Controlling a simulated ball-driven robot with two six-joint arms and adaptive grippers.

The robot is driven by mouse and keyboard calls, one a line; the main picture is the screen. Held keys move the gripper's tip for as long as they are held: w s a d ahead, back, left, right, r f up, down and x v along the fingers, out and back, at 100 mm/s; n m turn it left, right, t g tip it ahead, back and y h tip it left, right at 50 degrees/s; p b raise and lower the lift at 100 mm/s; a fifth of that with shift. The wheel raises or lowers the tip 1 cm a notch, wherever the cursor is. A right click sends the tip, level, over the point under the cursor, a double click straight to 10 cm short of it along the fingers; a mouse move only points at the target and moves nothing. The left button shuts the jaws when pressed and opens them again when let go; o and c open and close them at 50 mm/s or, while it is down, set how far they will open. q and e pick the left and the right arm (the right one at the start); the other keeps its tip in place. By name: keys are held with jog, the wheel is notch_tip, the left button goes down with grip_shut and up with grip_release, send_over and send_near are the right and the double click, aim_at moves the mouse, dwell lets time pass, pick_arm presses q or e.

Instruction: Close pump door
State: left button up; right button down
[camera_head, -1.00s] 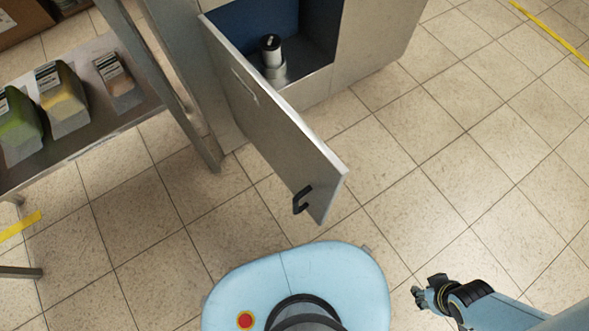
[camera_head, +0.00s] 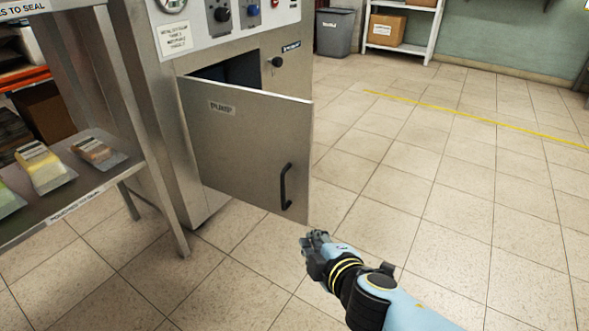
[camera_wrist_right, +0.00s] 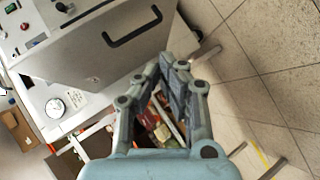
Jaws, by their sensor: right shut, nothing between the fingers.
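The pump door (camera_head: 240,140) is a grey metal panel labelled "PUMP". It stands partly open on the cabinet (camera_head: 205,62), with a dark gap above its top edge. Its black bar handle (camera_head: 286,186) is near the free right edge. My right gripper (camera_head: 312,242) is shut and empty, below and a little right of the handle, apart from the door. In the right wrist view the gripper fingers (camera_wrist_right: 178,68) point toward the door (camera_wrist_right: 95,45), and the handle (camera_wrist_right: 133,27) is left of and beyond the fingertips. My left gripper is out of view.
A steel shelf (camera_head: 85,190) with several packs stands left of the cabinet. A black knob (camera_head: 277,62) is on the cabinet front, right of the opening. A grey bin (camera_head: 338,32) and a white rack (camera_head: 432,40) are at the back. The tiled floor at right is clear.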

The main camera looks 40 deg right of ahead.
jog(key=w+d+r+n+t+h+b, duration=0.1)
jog(key=w+r+n+t+b, duration=0.15)
jog(key=r, duration=0.55)
jog(key=w+r+n+t+h+b, duration=0.1)
jog(key=w+r+t, duration=0.2)
jog(key=r, duration=0.5)
jog(key=p, duration=0.2)
send_near(291, 116)
jog(key=w+a, duration=0.2)
jog(key=w, duration=0.1)
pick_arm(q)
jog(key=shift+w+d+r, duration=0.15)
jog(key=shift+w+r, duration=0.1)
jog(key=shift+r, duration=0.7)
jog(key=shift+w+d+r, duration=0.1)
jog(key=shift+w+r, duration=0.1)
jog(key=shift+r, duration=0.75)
pick_arm(e)
jog(key=shift+w+d+r+g, duration=0.15)
jog(key=shift+w+d, duration=0.3)
jog(key=shift+d, duration=0.35)
jog(key=shift+w+d+g, duration=0.1)
jog(key=shift+w+d, duration=0.4)
jog(key=shift+d, duration=0.3)
